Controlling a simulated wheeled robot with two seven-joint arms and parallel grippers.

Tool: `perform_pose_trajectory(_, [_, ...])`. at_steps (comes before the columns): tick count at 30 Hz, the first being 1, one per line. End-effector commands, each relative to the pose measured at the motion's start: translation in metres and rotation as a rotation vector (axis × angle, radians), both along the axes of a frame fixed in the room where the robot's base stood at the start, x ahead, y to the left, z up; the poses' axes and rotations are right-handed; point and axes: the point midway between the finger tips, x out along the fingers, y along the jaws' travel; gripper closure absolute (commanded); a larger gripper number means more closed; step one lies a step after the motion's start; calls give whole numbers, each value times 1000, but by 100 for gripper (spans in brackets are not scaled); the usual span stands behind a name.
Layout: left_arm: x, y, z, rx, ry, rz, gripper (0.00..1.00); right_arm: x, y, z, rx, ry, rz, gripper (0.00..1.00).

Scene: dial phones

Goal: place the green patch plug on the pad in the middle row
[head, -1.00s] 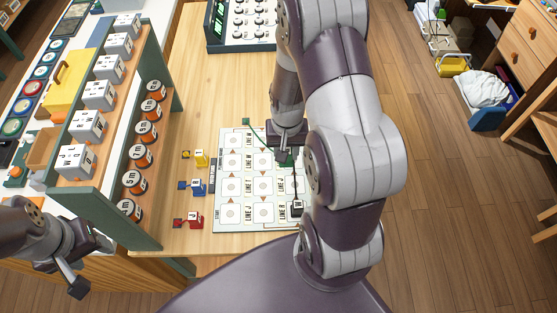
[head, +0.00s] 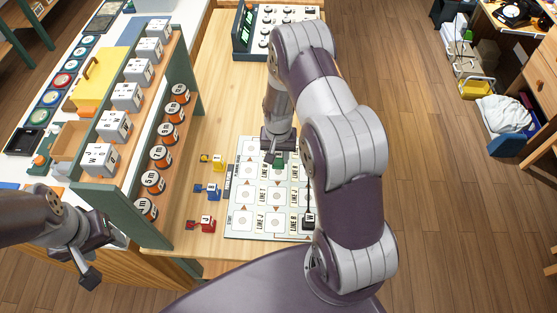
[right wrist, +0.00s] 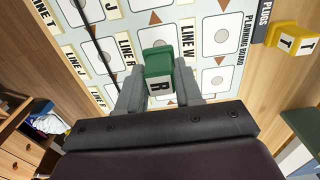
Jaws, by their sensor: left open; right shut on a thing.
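The green patch plug (right wrist: 158,66), with a white label reading R, is held between the fingers of my right gripper (right wrist: 158,84). In the head view the plug (head: 280,161) shows below my right gripper (head: 279,150), over the upper part of the planning board (head: 232,216). The board has rows of white pads with grey discs, such as one pad (head: 246,196) in its left column. How high the plug is above the board I cannot tell. My arm hides the board's right side. My left gripper (head: 86,268) is open and empty at the lower left, away from the board.
Yellow (head: 217,164), blue (head: 213,192) and red (head: 207,223) plugs stand left of the board. A black plug (head: 308,221) sits on the board's lower right. A dial console (head: 243,48) is behind.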

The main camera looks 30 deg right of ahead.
Motion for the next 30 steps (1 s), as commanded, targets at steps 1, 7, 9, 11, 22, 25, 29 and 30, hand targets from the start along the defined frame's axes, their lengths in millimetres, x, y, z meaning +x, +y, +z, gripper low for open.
perform_pose_trajectory(1, [0,0,4,0,0,0,44,-1,0,-6,1,5,0,96])
perform_pose_trajectory(7, [0,0,12,0,0,0,44,0,0,-37,-1,3,0,96])
perform_pose_trajectory(9, [0,0,11,0,0,0,44,1,0,-40,-1,0,0,96])
perform_pose_trajectory(11, [0,0,11,0,0,0,44,1,0,-40,-1,0,0,96])
perform_pose_trajectory(22, [0,0,8,0,0,0,44,0,0,-43,-1,1,0,40])
perform_pose_trajectory(25, [0,0,8,0,0,0,44,0,0,-43,-1,1,0,40])
perform_pose_trajectory(29, [0,0,8,0,0,0,44,0,0,-42,-1,1,0,40])
perform_pose_trajectory(30, [0,0,10,0,0,0,44,0,0,-40,-1,1,0,40])
